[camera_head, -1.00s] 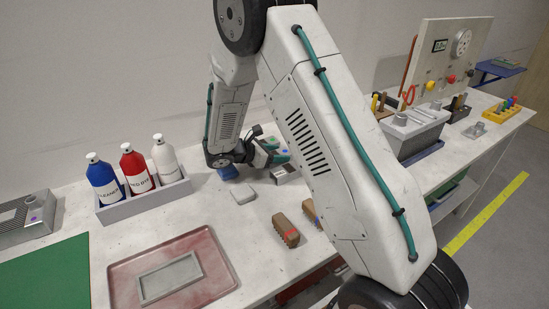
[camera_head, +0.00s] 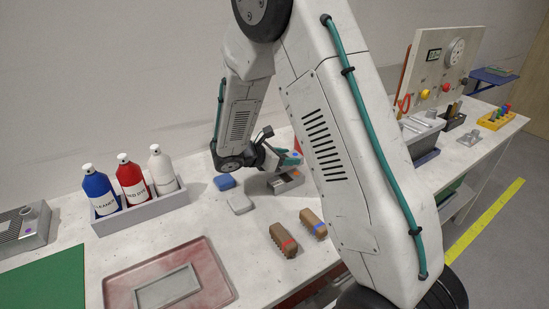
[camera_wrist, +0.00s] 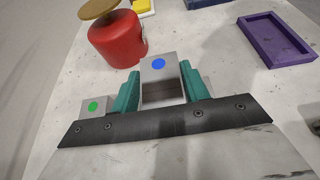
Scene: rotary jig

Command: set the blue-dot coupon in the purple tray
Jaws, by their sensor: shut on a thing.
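The blue-dot coupon (camera_wrist: 158,64) is a grey block with a blue dot on top. In the wrist view my gripper (camera_wrist: 160,88) has its two teal fingers shut on its sides. I cannot tell whether it is clear of the surface below. A green-dot coupon (camera_wrist: 95,106) sits just left of the left finger. The purple tray (camera_wrist: 262,40) lies at the upper right of the wrist view, apart from the gripper, and looks empty. In the head view my gripper (camera_head: 288,158) is over the bench's far side, and my arm hides the area to its right.
A red object with a wooden top (camera_wrist: 118,40) stands close beyond the coupon. Bottles stand in a grey holder (camera_head: 140,210).

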